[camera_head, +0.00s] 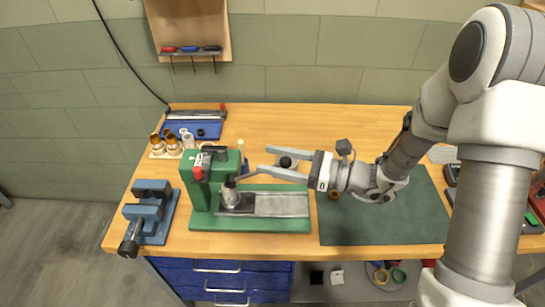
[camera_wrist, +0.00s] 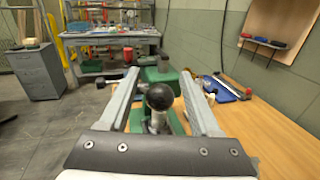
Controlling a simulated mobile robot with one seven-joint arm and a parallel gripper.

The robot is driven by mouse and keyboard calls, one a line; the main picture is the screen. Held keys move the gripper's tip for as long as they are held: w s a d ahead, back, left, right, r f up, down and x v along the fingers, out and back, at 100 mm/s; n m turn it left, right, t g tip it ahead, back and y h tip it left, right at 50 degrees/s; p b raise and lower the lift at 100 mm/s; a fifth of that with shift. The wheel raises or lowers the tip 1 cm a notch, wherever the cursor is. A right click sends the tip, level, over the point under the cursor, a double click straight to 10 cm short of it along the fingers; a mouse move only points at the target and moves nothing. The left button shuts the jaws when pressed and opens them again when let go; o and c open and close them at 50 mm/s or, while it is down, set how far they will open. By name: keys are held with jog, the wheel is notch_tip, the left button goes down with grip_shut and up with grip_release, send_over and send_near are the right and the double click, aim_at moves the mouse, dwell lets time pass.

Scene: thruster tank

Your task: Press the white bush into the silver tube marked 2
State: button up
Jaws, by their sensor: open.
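The green press (camera_head: 203,190) stands on the bench with a red knob and a dark ram. A silver tube-like piece (camera_head: 231,198) stands upright under the ram; its mark and any white bush in it cannot be made out. The press lever ends in a black ball (camera_head: 287,162), which also shows large in the wrist view (camera_wrist: 160,97). My gripper (camera_head: 264,159) is open, with one finger on each side of the ball and lever; it holds nothing. The fingers also frame the ball in the wrist view (camera_wrist: 160,74). Contact with the ball cannot be told.
Brown and pale tubes stand on a small tray (camera_head: 158,155) at the back left. A blue vise (camera_head: 150,213) sits at the left edge. A blue tool holder (camera_head: 195,129) lies behind. A dark green mat (camera_head: 355,228) lies right of the press, mostly clear.

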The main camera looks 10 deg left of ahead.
jog(key=shift+a, duration=0.3)
grip_shut()
dwell(1.3)
